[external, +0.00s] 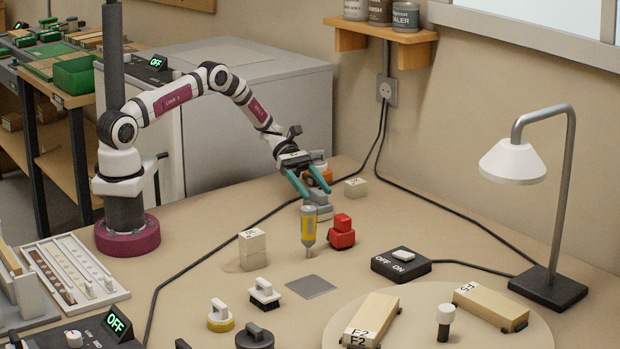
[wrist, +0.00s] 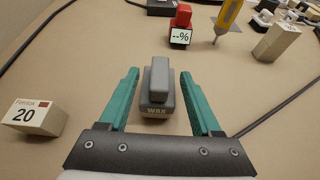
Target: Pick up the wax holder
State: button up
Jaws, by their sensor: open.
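The wax holder (wrist: 157,94) is a grey block with a raised grip and the word WAX on its front. In the wrist view it stands on the bench between the two teal fingers of my gripper (wrist: 160,88), with a gap on each side. In the external view the gripper (external: 311,190) points down at the back of the bench, over a grey block (external: 319,204) that appears to be the wax holder, partly hidden by the fingers. My gripper is open and holds nothing.
A yellow-grey screwdriver-like tool (external: 308,228) and a red device (external: 341,233) stand close in front. A block marked 20 (wrist: 35,117) is to the left in the wrist view. Pale stacked blocks (external: 252,249), a switch box (external: 401,264) and a lamp (external: 548,288) stand farther off. Black cables cross the bench.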

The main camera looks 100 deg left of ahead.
aim_at(318, 204)
jog(key=x, duration=0.2)
jog(key=shift+w+d+f, duration=0.15)
jog(key=shift+d, duration=0.05)
grip_shut()
